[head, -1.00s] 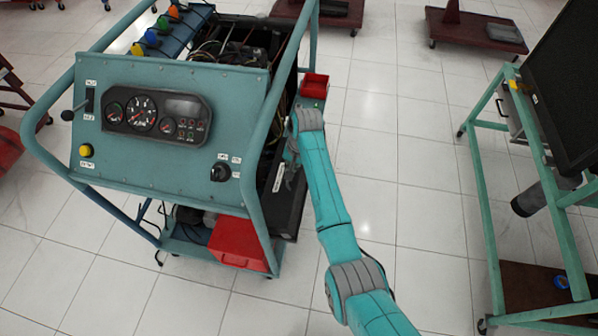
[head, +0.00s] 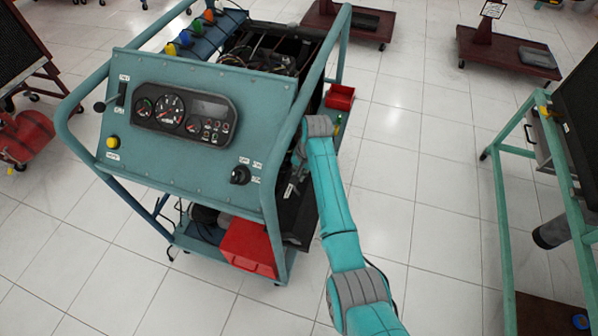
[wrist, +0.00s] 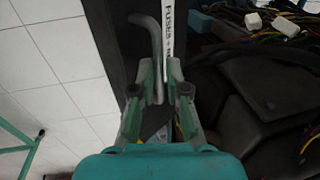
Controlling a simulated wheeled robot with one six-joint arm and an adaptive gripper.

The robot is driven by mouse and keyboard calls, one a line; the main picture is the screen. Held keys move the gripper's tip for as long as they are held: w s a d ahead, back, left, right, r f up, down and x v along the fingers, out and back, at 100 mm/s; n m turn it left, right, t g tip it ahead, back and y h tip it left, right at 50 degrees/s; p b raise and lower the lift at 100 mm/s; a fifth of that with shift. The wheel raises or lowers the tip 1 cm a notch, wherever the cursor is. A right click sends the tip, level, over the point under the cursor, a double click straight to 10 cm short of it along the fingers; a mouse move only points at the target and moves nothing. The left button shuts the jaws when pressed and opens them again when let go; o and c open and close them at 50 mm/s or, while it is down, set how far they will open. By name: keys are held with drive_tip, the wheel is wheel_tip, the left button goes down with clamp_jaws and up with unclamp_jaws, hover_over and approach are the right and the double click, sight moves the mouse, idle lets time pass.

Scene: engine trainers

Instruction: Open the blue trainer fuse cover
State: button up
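The blue trainer (head: 185,185) stands left of centre in the head view. Its fuse cover is a dark panel (head: 298,222) low on the trainer's right side, partly hidden by the frame tube and my arm. In the wrist view the dark cover (wrist: 112,40) carries a white label (wrist: 169,35) reading "FUSES". A bent grey handle (wrist: 151,38) stands out beside the label. My gripper (wrist: 160,76) points at the cover, with its fingers apart and the handle's lower end between them. I cannot tell whether either finger touches it. In the head view my gripper (head: 297,170) is at the trainer's side.
A red box (head: 249,247) sits on the trainer's lower shelf, and a small red tray (head: 340,97) is behind my arm. Cables and dark engine parts (wrist: 265,110) fill the right of the wrist view. A green stand (head: 505,190) is at right, with clear tiled floor between.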

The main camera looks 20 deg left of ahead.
drive_tip(key=shift+o, duration=1.3)
drive_tip(key=shift+s+f, duration=0.1)
drive_tip(key=shift+f, duration=0.2)
drive_tip(key=shift+r, duration=0.35)
wheel_tip(320, 180, up, 11)
drive_tip(key=d, duration=0.2)
drive_tip(key=shift+d+r, duration=0.2)
